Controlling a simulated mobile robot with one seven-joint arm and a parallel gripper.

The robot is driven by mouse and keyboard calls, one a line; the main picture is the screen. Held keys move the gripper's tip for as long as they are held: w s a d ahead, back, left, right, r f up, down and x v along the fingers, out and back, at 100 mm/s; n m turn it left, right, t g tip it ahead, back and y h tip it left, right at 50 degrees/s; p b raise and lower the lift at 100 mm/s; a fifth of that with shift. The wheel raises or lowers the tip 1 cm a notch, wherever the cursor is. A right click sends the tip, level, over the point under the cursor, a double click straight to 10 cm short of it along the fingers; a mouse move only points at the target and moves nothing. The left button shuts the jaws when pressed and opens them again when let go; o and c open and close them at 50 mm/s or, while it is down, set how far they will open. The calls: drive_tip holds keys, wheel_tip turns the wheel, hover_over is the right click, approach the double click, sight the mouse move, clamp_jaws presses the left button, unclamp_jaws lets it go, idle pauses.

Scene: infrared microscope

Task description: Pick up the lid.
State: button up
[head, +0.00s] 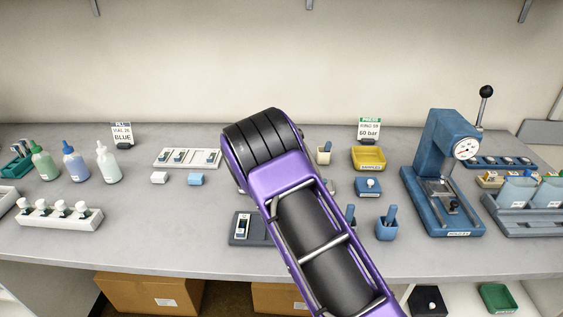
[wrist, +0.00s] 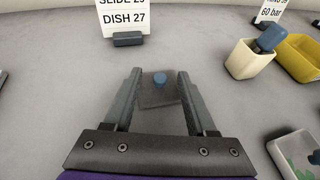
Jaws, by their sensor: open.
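The fingers appear apart from the knob, and nothing is held. I cannot tell whether a dish is under the square piece. In the head view my arm hides this spot and the gripper.
A sign reading DISH 27 (wrist: 125,17) stands behind the lid. A cream cup (wrist: 248,62) with a blue-handled tool and a yellow tray (wrist: 301,58) stand to the right. A pale box (wrist: 297,154) is at lower right. The bench around the lid is clear.

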clamp_jaws()
